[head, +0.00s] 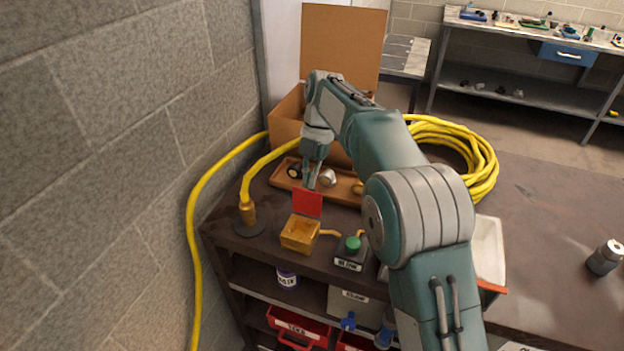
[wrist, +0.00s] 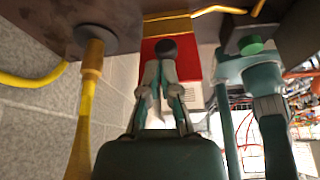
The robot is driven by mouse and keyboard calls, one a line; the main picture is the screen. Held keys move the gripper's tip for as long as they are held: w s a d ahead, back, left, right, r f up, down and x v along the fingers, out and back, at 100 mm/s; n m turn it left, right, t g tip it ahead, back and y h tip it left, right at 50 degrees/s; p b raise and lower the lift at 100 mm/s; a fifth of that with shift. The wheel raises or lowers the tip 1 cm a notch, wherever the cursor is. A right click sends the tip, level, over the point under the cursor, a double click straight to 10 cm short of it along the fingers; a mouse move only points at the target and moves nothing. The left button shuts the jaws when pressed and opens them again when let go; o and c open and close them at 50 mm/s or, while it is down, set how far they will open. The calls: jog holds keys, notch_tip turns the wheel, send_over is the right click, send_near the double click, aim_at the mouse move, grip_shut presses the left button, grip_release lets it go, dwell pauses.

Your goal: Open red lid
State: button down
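The red lid (head: 307,203) stands raised, about upright, at the back edge of a small yellow box (head: 299,233) on the brown workbench. The lid also shows in the wrist view (wrist: 188,55), with a dark round knob (wrist: 165,48) in front of its red face. My gripper (head: 311,182) points down just behind the top of the lid. In the wrist view its two fingertips (wrist: 160,72) are close together at the knob. Whether they grip it or only touch it is not clear. The box's inside is hard to make out.
A wooden tray (head: 342,195) with small parts and an open cardboard box (head: 285,118) are behind the lid. A yellow hose fitting (head: 249,217) stands left and a green button (head: 353,243) right. A concrete wall (head: 100,180) borders the left.

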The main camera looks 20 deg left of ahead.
jog(key=shift+a+r, duration=0.1)
jog(key=shift+r, duration=0.25)
jog(key=v, duration=0.7)
